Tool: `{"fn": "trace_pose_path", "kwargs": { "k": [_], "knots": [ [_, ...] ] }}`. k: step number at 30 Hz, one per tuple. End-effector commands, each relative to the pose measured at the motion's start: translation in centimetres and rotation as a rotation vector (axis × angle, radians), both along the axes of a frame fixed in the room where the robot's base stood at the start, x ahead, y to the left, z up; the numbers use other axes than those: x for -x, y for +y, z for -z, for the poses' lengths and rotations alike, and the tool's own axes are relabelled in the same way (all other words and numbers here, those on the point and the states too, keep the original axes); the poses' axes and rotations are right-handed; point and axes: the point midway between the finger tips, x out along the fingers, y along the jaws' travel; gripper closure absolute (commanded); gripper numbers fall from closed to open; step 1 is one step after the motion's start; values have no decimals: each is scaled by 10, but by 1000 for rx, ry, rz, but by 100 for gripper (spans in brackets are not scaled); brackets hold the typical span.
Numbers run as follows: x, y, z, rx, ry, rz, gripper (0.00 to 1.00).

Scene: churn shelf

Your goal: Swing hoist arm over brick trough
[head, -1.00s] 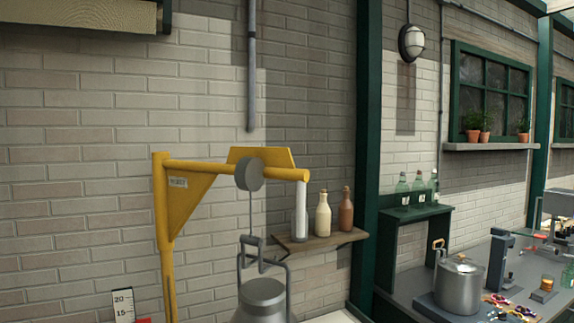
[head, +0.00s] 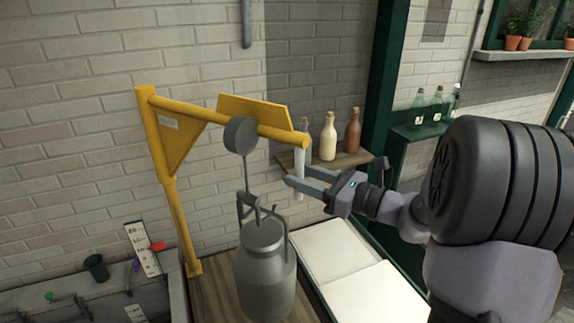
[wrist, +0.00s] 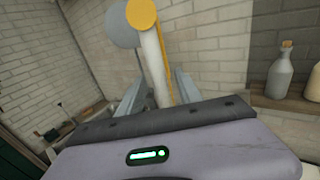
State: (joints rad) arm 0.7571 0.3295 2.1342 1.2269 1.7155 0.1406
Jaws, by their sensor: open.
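The yellow hoist (head: 165,200) stands on a wooden base against the wall. Its arm (head: 200,108) reaches right, with a grey pulley wheel and a hook. A grey metal churn (head: 265,275) hangs from or stands under the hook; I cannot tell which. A white handle (head: 300,150) hangs down from the arm's end; it also shows in the wrist view (wrist: 154,60). My gripper (head: 294,173) is open, its fingers on either side of the handle in the wrist view. Contact is unclear. A trough (head: 62,277) lies at lower left, partly cut off.
A wooden shelf (head: 350,160) with a cream bottle (head: 328,140) and a brown bottle (head: 352,132) is close behind my gripper. A white-topped box (head: 345,270) stands right of the churn. Gauge strips (head: 142,248) stand at the trough. A green post (head: 400,70) rises at right.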

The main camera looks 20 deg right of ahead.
Motion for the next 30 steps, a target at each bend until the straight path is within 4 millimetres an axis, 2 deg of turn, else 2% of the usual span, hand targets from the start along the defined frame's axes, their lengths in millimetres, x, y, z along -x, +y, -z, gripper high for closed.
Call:
{"fn": "trace_pose_path", "kwargs": {
  "k": [3,6,17,23,30],
  "knots": [
    [-18,13,-1,-1,1,-4,59],
    [-28,20,-1,1,1,-3,59],
    [-34,23,0,1,1,-1,59],
    [-34,23,0,1,1,0,98],
    [-34,23,0,1,1,0,100]
  ]
}}
